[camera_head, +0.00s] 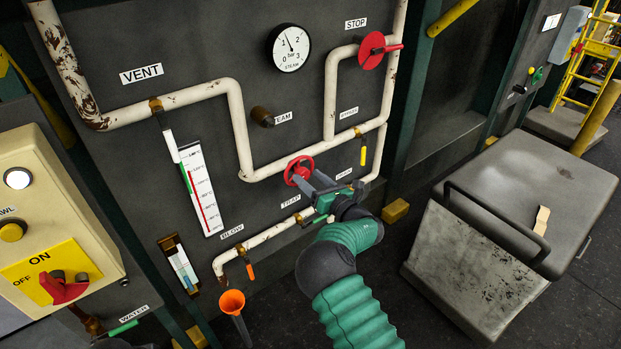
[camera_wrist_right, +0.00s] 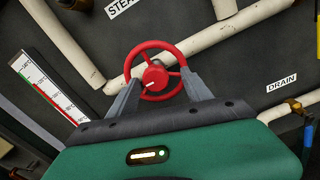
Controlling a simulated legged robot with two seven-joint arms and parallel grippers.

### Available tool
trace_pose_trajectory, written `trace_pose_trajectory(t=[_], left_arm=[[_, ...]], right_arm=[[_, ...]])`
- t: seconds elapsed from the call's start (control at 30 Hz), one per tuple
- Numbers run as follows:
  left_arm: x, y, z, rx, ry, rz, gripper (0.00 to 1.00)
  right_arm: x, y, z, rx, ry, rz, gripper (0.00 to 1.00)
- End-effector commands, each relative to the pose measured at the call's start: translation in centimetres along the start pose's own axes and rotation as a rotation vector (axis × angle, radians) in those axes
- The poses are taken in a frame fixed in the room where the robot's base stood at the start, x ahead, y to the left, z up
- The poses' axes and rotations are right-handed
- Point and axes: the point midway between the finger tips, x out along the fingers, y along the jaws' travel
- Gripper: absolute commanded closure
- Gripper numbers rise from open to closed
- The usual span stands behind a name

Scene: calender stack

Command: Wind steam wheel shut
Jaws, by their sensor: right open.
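The red spoked steam wheel (camera_head: 299,170) sits on the white pipework in the middle of the dark panel. In the right wrist view the wheel (camera_wrist_right: 155,72) faces me with a white mark on its hub. My right gripper (camera_head: 309,178) is at the wheel from the lower right, its green arm reaching in from below. In the wrist view the right gripper (camera_wrist_right: 158,82) is open, with one grey finger on each side of the wheel's lower part. I cannot tell whether the fingers touch the rim. My left gripper is out of view.
A red STOP wheel (camera_head: 372,50) and a pressure gauge (camera_head: 289,48) are above. A yellow-handled valve (camera_head: 363,154) is to the right, an orange funnel (camera_head: 232,302) below. A switch box (camera_head: 58,230) stands left, a grey cart (camera_head: 530,190) right.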

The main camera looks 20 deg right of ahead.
Motion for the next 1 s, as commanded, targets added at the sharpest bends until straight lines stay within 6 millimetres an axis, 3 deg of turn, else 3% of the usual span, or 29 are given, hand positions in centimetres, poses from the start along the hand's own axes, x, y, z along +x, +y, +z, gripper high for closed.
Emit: trace_pose_trajectory(t=[0.07, 0.5, 1.0], left_arm=[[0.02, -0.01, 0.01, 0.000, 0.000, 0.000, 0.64], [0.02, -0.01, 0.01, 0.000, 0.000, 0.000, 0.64], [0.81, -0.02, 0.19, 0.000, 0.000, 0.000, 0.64]], right_arm=[[0.08, 0.13, -0.04, 0.000, 0.000, 0.001, 0.42], [0.05, 0.10, -0.05, 0.000, 0.001, 0.004, 1.00], [-0.04, -0.06, -0.16, 0.085, -0.001, 0.001, 1.00]])
